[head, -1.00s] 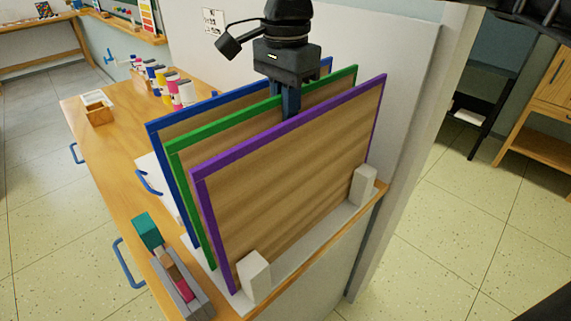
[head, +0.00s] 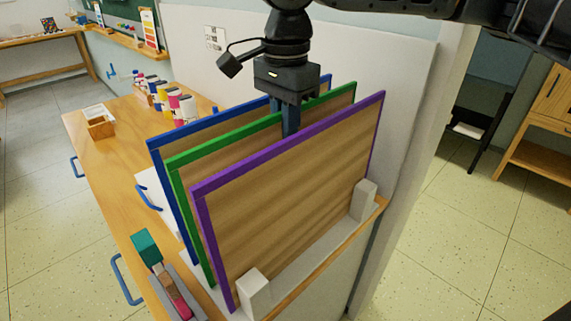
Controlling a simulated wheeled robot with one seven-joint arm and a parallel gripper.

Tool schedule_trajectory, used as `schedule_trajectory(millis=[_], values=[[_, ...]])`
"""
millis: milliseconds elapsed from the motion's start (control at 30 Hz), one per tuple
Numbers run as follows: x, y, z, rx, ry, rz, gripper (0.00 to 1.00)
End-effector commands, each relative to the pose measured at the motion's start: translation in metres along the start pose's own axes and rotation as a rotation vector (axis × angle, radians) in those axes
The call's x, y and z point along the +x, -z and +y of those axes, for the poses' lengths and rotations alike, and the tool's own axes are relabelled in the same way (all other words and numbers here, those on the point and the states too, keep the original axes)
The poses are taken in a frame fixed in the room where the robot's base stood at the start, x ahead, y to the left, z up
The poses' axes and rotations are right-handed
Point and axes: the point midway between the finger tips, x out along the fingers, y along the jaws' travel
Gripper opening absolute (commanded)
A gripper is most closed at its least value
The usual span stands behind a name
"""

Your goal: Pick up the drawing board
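Three drawing boards stand upright side by side in a rack: a purple-edged board (head: 300,200) in front, a green-edged board (head: 230,137) in the middle and a blue-edged board (head: 190,132) at the back. Each has a brown wood-grain face. My gripper (head: 283,118) points down from above at the green board's top edge. One dark finger shows in front of that edge, in the gap behind the purple board. The other finger shows behind it, partly hidden. I cannot tell whether the fingers touch the green board.
The boards stand on a light base with pale end blocks (head: 253,293) on a wooden counter (head: 92,148). Paint bottles (head: 180,105), a small wooden box (head: 100,124) and a teal block (head: 145,248) are on the counter. A wall panel (head: 400,120) stands close behind. Open floor lies right.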

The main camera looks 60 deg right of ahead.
Motion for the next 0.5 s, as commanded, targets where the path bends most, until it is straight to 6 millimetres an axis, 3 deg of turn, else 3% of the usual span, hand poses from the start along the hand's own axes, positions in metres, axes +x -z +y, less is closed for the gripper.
schedule_trajectory(millis=[267,500], values=[[-0.011,0.0,-0.001,0.001,0.003,0.0,0.0],[-0.043,0.0,-0.001,0.001,0.004,0.0,0.0]])
